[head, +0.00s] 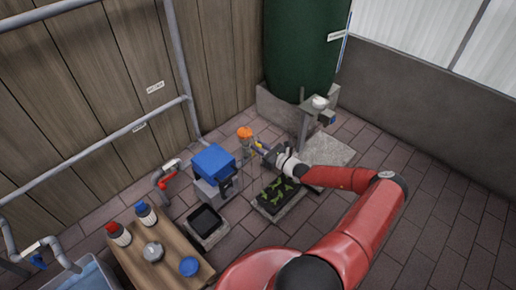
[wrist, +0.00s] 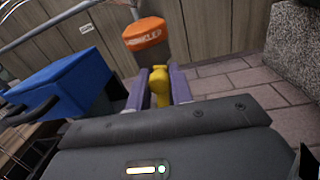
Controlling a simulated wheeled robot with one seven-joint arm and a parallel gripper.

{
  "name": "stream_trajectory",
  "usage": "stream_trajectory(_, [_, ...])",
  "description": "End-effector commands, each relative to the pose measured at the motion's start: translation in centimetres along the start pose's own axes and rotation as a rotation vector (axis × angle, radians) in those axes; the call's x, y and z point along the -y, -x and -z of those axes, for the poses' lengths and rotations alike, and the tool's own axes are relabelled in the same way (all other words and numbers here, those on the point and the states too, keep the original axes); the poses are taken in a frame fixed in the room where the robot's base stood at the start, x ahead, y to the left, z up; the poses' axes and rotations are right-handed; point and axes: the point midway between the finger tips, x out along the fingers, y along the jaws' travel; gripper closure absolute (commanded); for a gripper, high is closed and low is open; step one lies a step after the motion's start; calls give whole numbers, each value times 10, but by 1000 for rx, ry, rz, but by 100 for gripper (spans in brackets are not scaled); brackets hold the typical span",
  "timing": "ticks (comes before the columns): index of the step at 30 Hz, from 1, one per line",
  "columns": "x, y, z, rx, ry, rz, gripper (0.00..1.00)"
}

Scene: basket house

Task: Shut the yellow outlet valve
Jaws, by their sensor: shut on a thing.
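The yellow outlet valve (wrist: 160,82) stands between the two purple fingers of my gripper (wrist: 159,90) in the wrist view. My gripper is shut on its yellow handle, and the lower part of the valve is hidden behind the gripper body. In the head view my gripper (head: 262,149) reaches left to a small yellow spot of the valve (head: 257,146), just below an orange cap (head: 245,133). The orange piece with lettering (wrist: 146,33) is right behind the valve in the wrist view.
A blue-lidded box (head: 213,162) stands close to the left of the valve. A tray of green plants (head: 277,195) lies below my arm. A wooden table (head: 160,262) with bottles is at lower left. A dark green tank (head: 304,45) stands behind. Paved floor at right is clear.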

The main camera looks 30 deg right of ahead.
Motion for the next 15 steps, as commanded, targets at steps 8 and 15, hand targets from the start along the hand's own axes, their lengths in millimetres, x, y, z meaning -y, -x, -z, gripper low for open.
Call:
stream_trajectory(8, [15,1,6,16,-255,2,100])
stream_trajectory(15, [26,2,14,32,-483,5,100])
